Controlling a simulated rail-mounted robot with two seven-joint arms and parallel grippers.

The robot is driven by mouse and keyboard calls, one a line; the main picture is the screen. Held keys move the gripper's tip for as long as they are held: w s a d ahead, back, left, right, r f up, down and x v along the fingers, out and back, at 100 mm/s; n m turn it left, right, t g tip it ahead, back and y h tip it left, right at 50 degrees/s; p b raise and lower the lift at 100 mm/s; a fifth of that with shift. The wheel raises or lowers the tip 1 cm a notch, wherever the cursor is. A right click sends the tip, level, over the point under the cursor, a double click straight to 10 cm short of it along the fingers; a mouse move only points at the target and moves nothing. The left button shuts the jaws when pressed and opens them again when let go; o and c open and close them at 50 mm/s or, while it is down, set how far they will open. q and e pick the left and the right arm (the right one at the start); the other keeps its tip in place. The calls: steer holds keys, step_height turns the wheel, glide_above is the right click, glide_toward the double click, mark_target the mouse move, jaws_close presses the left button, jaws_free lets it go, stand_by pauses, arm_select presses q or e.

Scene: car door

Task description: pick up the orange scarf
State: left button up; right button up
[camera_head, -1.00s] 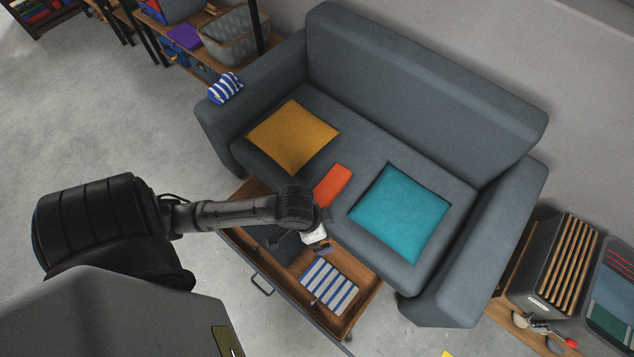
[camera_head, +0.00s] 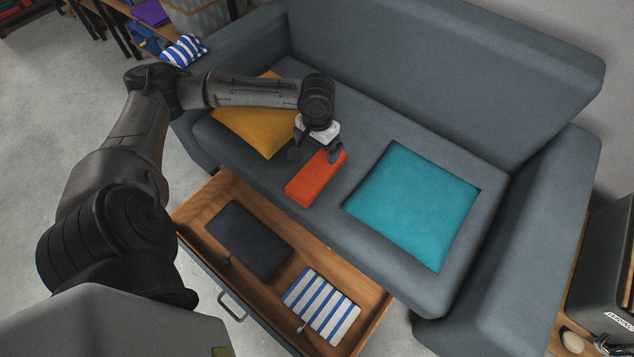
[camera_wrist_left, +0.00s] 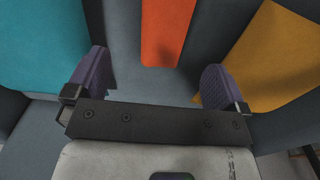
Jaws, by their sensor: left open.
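The orange scarf (camera_head: 316,180) is a folded flat bundle on the sofa seat, between the yellow and teal cushions. My left gripper (camera_head: 316,155) is over the scarf's far end in the head view. In the left wrist view my left gripper (camera_wrist_left: 157,85) is open, its two fingers wide apart. The scarf (camera_wrist_left: 168,28) shows beyond and between these fingers, with nothing held. I cannot tell the exact height of the fingers above it. My right gripper is not in view.
A yellow cushion (camera_head: 240,130) and a teal cushion (camera_head: 415,205) flank the scarf on the grey sofa (camera_head: 440,75). An open wooden drawer (camera_head: 205,200) in front holds a dark folded cloth (camera_head: 249,240) and a blue-striped cloth (camera_head: 322,305).

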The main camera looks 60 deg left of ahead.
mark_target(317, 169)
arm_select(q)
steer(key=shift+n, duration=0.3)
steer(key=f+b, duration=0.1)
steer(key=f, duration=0.2)
steer(key=a+f+b, duration=0.1)
steer(key=f+b, duration=0.1)
steer(key=f, duration=0.1)
steer(key=f+b, duration=0.1)
steer(key=f, duration=0.2)
steer(key=shift+w+a, duration=0.1)
steer(key=shift+a, duration=0.05)
steer(key=f+b, duration=0.2)
steer(key=f, duration=0.1)
steer(key=f+b, duration=0.1)
steer(key=shift+w+a+f, duration=0.1)
steer(key=shift+w+f, duration=0.1)
steer(key=shift+w, duration=0.05)
steer(key=shift+f+b, duration=0.35)
